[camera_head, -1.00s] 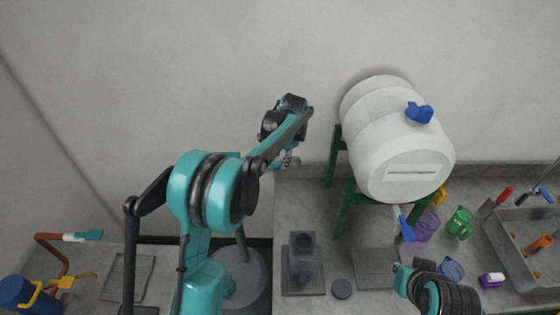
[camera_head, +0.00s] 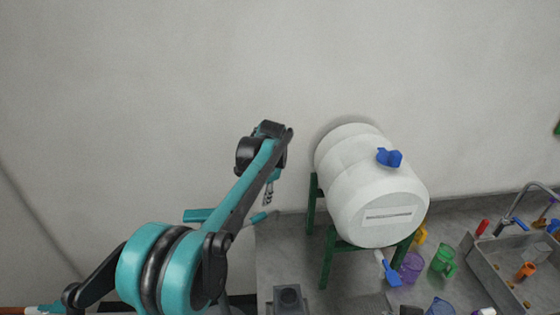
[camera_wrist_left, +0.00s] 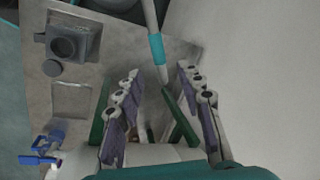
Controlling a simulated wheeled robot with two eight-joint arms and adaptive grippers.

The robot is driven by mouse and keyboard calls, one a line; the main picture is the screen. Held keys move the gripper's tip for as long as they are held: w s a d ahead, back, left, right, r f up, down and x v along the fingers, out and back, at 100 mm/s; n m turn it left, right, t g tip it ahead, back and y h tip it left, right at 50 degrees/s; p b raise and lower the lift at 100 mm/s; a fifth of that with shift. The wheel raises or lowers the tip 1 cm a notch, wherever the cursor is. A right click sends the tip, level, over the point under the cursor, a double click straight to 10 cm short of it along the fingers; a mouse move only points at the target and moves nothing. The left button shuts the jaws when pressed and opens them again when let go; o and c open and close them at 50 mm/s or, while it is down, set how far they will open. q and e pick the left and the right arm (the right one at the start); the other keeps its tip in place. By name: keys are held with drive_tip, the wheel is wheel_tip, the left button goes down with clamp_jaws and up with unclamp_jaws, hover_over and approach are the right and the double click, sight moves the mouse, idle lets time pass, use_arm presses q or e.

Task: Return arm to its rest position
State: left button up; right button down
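My left arm comes in from the lower left in the head view. Its gripper (camera_head: 268,192) hangs in the air left of the white tank, pointing down and seen small. The left wrist view shows the same gripper (camera_wrist_left: 159,74) with its fingers apart. No held object shows between them. A white-and-teal rod (camera_wrist_left: 157,50) appears between the fingertips in that view; how far beyond them it is, I cannot tell. The white tank (camera_head: 370,190) with a blue cap (camera_head: 389,157) lies on a green stand (camera_head: 329,260). My right gripper is out of view.
A grey worktop (camera_head: 270,250) runs along the wall, with a grey block-shaped device (camera_head: 289,298) at the front. Purple (camera_head: 411,267) and green (camera_head: 443,261) jugs stand right of the tank, by a sink (camera_head: 495,275). The wall above is bare.

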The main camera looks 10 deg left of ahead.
use_arm(q)
drive_tip(key=s+f+n+t+h+b, duration=0.1)
drive_tip(key=s+f+n+b, duration=0.15)
drive_tip(key=s+b, duration=0.4)
drive_tip(key=s+f+n+t+b, duration=0.1)
drive_tip(key=s+f+b, duration=0.3)
drive_tip(key=s, duration=0.5)
drive_tip(key=s+f+n+t+h+b, duration=0.1)
drive_tip(key=s+f+n+t+b, duration=0.2)
drive_tip(key=s+f+b, duration=0.7)
drive_tip(key=s+d+f+n, duration=0.1)
drive_tip(key=s+f+n, duration=0.1)
drive_tip(key=s+f, duration=0.4)
wheel_tip(320, 180, down, 2)
drive_tip(key=shift+f, duration=0.1)
